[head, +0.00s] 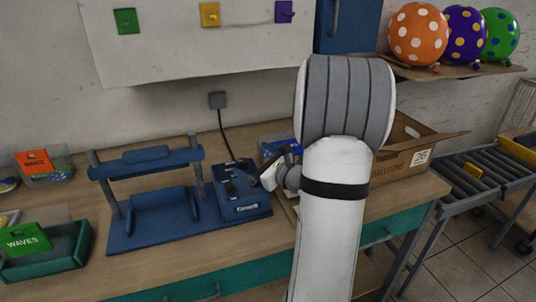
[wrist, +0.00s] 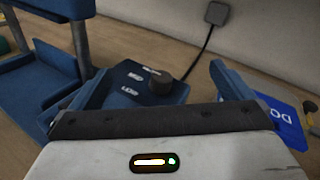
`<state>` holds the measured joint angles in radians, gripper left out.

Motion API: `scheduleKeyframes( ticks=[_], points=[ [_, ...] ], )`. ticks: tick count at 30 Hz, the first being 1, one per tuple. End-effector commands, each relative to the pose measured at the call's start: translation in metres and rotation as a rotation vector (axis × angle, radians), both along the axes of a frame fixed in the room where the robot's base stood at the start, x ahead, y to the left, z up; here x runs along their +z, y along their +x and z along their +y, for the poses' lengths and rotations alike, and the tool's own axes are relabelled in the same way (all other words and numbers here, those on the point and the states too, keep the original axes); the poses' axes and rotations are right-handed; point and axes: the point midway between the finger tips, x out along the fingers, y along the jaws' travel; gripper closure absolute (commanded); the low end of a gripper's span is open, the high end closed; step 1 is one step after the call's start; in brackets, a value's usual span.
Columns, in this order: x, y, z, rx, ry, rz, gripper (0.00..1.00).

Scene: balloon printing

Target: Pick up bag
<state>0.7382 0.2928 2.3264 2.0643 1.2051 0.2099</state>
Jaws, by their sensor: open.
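A blue packet (wrist: 276,118) with the white letters "DO" lies on the table at the right of the wrist view, partly cut off by my gripper. In the head view a blue item (head: 277,147), which looks like the same packet, shows behind my wrist, mostly hidden by my arm. My gripper (head: 264,174) is over the right side of the blue control box (head: 240,195). In the wrist view my gripper (wrist: 160,85) is open and empty, with its fingers wide apart. The packet is outside the fingers, to the right.
The blue press frame (head: 150,215) stands left of the control box. A green bin (head: 75,250) with a "WAVES" card (head: 25,238) and a clear bin with an orange card (head: 35,161) are at far left. A cardboard box (head: 410,155) is at right, beside a roller conveyor (head: 485,175).

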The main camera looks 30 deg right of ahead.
Motion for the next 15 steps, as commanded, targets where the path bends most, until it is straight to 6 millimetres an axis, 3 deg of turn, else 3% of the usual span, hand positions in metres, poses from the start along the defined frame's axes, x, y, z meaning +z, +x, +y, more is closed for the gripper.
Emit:
scheduleKeyframes(
  ticks=[1,3,6,10,15],
  points=[
    [-0.019,-0.001,-0.033,-0.104,0.062,-0.012,0.00],
    [-0.031,-0.005,-0.069,-0.228,0.131,-0.034,0.00],
    [-0.045,-0.013,-0.108,-0.359,0.196,-0.063,0.00],
    [-0.054,-0.021,-0.136,-0.453,0.240,-0.083,0.00],
    [-0.055,-0.009,-0.146,-0.476,0.251,-0.091,0.00]
  ],
)
